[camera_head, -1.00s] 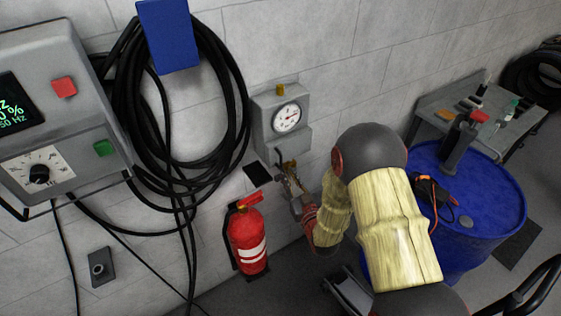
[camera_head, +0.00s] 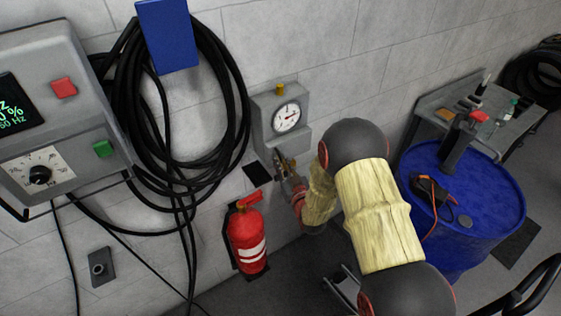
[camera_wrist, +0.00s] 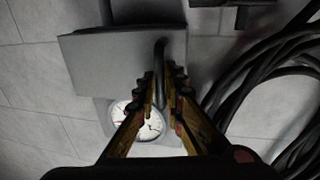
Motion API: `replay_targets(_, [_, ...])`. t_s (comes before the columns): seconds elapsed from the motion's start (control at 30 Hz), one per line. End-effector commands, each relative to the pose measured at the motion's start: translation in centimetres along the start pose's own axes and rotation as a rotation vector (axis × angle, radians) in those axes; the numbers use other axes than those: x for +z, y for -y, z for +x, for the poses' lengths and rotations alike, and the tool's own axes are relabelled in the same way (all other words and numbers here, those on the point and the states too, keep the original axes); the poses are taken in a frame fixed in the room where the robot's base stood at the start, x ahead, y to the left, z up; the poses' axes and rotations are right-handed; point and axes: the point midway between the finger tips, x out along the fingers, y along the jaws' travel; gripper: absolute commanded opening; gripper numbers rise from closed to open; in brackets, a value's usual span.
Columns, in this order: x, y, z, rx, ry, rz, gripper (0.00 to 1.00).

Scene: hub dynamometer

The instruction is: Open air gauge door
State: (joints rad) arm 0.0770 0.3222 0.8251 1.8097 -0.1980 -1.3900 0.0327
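The grey air gauge box (camera_head: 264,122) is on the wall, with a round white dial (camera_head: 287,117) and a yellow cap on top. In the wrist view the dial (camera_wrist: 138,122) lies partly behind my fingers, and a flat grey panel (camera_wrist: 105,58), apparently the door, lies beyond them. A dark bent handle (camera_wrist: 160,48) runs at the panel's right side. My gripper (camera_head: 284,165) is just below the box. In the wrist view, my gripper's fingertips (camera_wrist: 163,76) are apart, one on each side of the handle; contact is unclear.
A red fire extinguisher (camera_head: 247,238) stands close below left. Black coiled cables (camera_head: 130,110) hang left of the box. A blue drum (camera_head: 480,215) with tools on it is at right, near my arm. A control panel (camera_head: 45,100) is at far left.

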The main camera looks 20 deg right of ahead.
Motion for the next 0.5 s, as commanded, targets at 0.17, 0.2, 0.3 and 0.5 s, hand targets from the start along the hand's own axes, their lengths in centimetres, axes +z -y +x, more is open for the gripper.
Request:
replay_targets(0.17, [0.01, 0.0, -0.02, 0.0, 0.0, 0.0, 0.0])
replay_targets(0.2, [0.01, 0.0, -0.02, 0.0, 0.0, 0.0, 0.0])
replay_targets(0.3, [0.01, 0.0, -0.02, 0.0, 0.0, 0.0, 0.0])
replay_targets(0.5, [0.01, 0.0, -0.03, 0.0, 0.0, 0.0, 0.0])
